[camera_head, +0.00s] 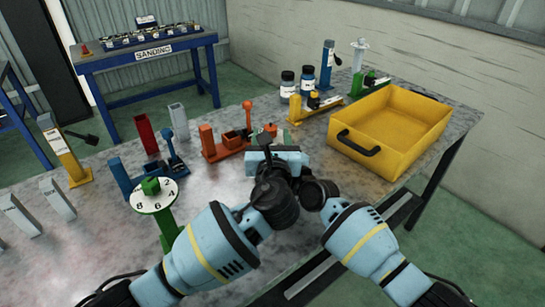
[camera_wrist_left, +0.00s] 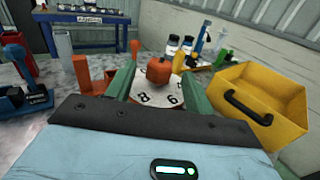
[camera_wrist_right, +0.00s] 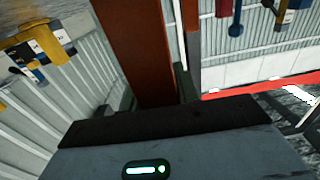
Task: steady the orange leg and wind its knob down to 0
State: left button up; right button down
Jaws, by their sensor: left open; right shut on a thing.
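The orange leg's round orange knob (camera_wrist_left: 160,70) stands on a white numbered dial (camera_wrist_left: 166,90) in the left wrist view; the 8 and 6 show. My left gripper (camera_wrist_left: 158,78) is open, with its green fingers on either side of the knob; I cannot tell whether they touch it. In the head view the knob (camera_head: 270,129) shows just beyond the left gripper, and most of the dial is hidden. In the right wrist view, my right gripper (camera_wrist_right: 155,92) is shut on the upright post of the orange leg (camera_wrist_right: 137,45). In the head view that grip is hidden behind my left wrist.
A yellow tray (camera_head: 402,110) stands close on the right. A green leg with a numbered dial (camera_head: 153,196) stands near my left forearm. Blue, red and orange parts stand left of the grippers; bottles (camera_head: 288,84) stand behind. Bare table (camera_head: 95,245) lies at the front left.

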aim_at(270, 126)
pick_arm(q)
jog(key=s, duration=0.8)
jog(key=shift+s, duration=0.35)
jog(key=shift+w+a+m+g+h, duration=0.15)
jog(key=shift+a+m+h, duration=0.75)
jog(key=shift+h, duration=0.5)
jog(key=shift+w+a+m+g+h, duration=0.15)
jog(key=shift+a+m+h, duration=0.7)
jog(key=shift+h, duration=0.55)
jog(key=x, duration=1.2)
